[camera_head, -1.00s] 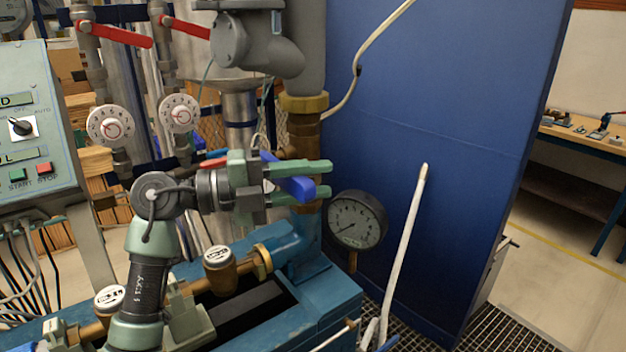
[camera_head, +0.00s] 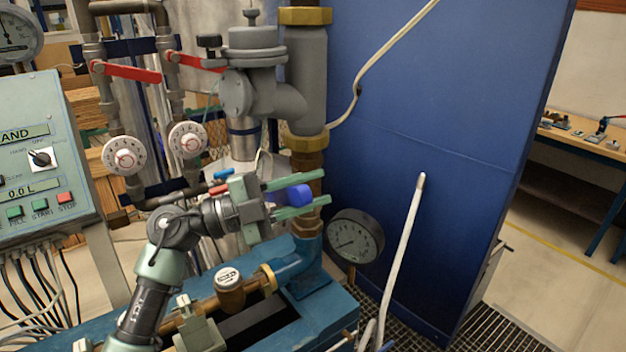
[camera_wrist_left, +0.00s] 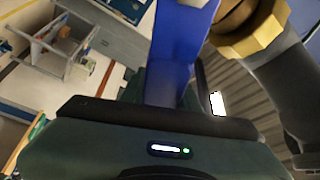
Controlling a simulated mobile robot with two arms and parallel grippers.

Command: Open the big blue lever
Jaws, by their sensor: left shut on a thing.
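The big blue lever (camera_head: 299,195) shows in the head view as a short blue piece between the two green fingers of my left gripper (camera_head: 322,187). That gripper is shut on it, in front of the brown vertical pipe. The lever's pivot end is hidden in the head view. In the left wrist view, the blue lever (camera_wrist_left: 182,50) runs from the top edge down to the dark gripper body, beside a brass nut (camera_wrist_left: 250,30). My right gripper is not in view.
A round pressure gauge (camera_head: 354,238) stands just right of the gripper, with a white rod (camera_head: 402,255) beyond it. A large blue panel (camera_head: 450,120) closes off the back. Red-handled valves (camera_head: 130,72) and a control box (camera_head: 45,155) stand to the left.

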